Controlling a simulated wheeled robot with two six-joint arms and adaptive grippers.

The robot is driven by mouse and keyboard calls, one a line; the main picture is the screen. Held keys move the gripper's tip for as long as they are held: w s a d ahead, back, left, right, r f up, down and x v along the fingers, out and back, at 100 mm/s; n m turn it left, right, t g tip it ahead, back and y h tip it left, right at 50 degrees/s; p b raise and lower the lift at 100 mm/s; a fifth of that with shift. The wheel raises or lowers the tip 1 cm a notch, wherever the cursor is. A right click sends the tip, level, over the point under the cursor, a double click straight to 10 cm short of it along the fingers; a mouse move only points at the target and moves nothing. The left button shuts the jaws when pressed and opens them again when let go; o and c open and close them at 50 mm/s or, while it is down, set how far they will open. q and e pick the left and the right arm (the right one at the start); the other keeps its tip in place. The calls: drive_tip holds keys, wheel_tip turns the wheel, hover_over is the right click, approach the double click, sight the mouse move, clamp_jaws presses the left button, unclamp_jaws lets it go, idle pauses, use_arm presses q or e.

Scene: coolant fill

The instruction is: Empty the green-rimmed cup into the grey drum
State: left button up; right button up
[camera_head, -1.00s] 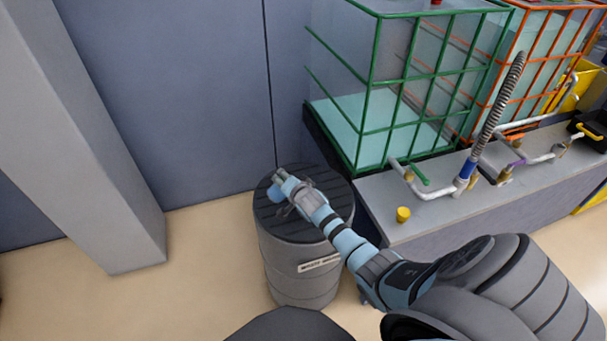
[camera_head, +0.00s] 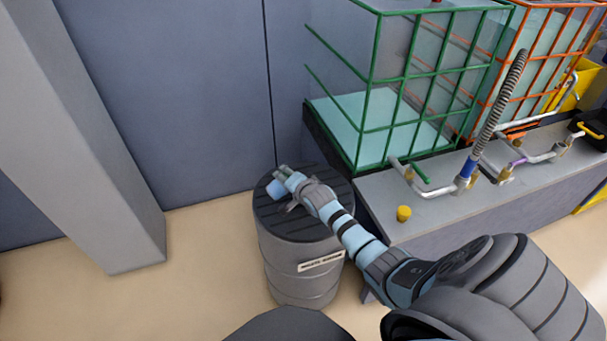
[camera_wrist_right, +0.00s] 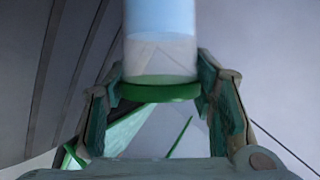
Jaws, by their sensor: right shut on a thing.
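The grey drum (camera_head: 300,255) stands on the floor against the blue-grey wall, with a dark slatted top. My right gripper (camera_head: 283,183) reaches over the drum's top. It is shut on the cup (camera_head: 274,189), which shows as a small pale-blue shape there. In the right wrist view the clear cup with its green rim (camera_wrist_right: 160,91) sits between the two fingers of my right gripper (camera_wrist_right: 160,88). Blue shows in its part away from the rim. Its exact tilt and any flow are hard to tell. My left gripper is not in view.
A green-framed tank (camera_head: 375,100) and an orange-framed tank (camera_head: 540,70) stand at the back right. A grey ledge (camera_head: 440,210) before them carries pipes, a ribbed hose (camera_head: 503,100) and a yellow cap (camera_head: 403,213). A pale pillar (camera_head: 90,140) stands left; floor between is clear.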

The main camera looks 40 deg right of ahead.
drive_tip(key=shift+f+b, duration=0.25)
drive_tip(key=shift+b, duration=0.1)
drive_tip(key=shift+b, duration=0.3)
drive_tip(key=shift+d+f+m+y+b, duration=0.1)
drive_tip(key=shift+f+m+y+b, duration=0.1)
drive_tip(key=shift+m+y+b, duration=0.15)
drive_tip(key=shift+s+f+b, duration=0.1)
drive_tip(key=shift+f+b, duration=0.05)
drive_tip(key=shift+b, duration=0.45)
drive_tip(key=shift+d+f+m+t+y+b, duration=0.2)
drive_tip(key=shift+f+m+t+y+b, duration=0.25)
drive_tip(key=shift+b, duration=1.1)
drive_tip(key=shift+f+b, duration=0.15)
drive_tip(key=shift+b, duration=0.4)
drive_tip(key=shift+s+d, duration=0.1)
drive_tip(key=shift+s+d+m+t+y+b, duration=0.15)
drive_tip(key=shift+d+m+t+y+b, duration=0.1)
drive_tip(key=shift+d+m+y+b, duration=0.2)
